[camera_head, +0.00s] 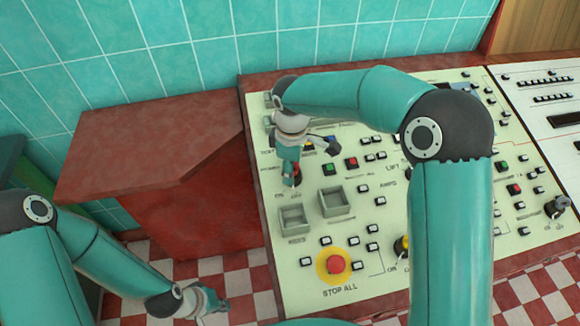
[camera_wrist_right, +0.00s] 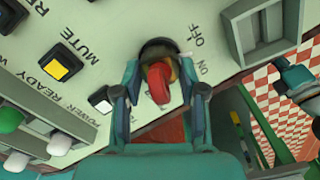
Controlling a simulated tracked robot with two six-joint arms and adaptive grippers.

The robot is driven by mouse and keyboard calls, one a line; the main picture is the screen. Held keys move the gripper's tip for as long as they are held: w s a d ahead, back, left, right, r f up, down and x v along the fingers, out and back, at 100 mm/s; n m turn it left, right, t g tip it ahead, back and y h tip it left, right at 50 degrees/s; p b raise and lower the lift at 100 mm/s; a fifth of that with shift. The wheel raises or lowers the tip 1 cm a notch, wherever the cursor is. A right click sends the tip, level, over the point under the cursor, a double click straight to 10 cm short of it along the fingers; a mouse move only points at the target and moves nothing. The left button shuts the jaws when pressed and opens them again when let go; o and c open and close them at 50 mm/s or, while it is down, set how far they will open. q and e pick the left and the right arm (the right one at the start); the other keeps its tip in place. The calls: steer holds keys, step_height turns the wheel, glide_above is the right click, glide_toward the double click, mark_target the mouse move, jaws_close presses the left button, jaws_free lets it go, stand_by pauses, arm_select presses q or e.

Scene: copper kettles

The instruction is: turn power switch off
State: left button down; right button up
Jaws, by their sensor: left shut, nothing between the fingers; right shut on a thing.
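The power switch is a red knob (camera_wrist_right: 158,84) on a dark round base, with OFF and ON printed beside it in the right wrist view. My right gripper (camera_wrist_right: 160,103) has its two fingers on either side of the red knob and is shut on it. In the head view my right gripper (camera_head: 290,172) reaches down onto the upper left of the cream control panel (camera_head: 400,212), and the knob is mostly hidden behind it. My left gripper (camera_head: 208,304) is shut and empty, low over the checkered floor, apart from the panel.
A red STOP ALL button (camera_head: 336,264) on a yellow ring sits at the panel's front. Grey square trays (camera_head: 335,201) and small buttons are near my right gripper. A red cabinet (camera_head: 200,215) stands left of the panel. Checkered floor (camera_head: 235,275) is free at lower left.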

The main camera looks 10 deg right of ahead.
steer(key=shift+d+n, duration=0.1)
steer(key=shift+n, duration=1.3)
steer(key=o, duration=1.1)
steer(key=shift+o, duration=0.2)
step_height(320, 180, up, 12)
steer(key=shift+f, duration=0.1)
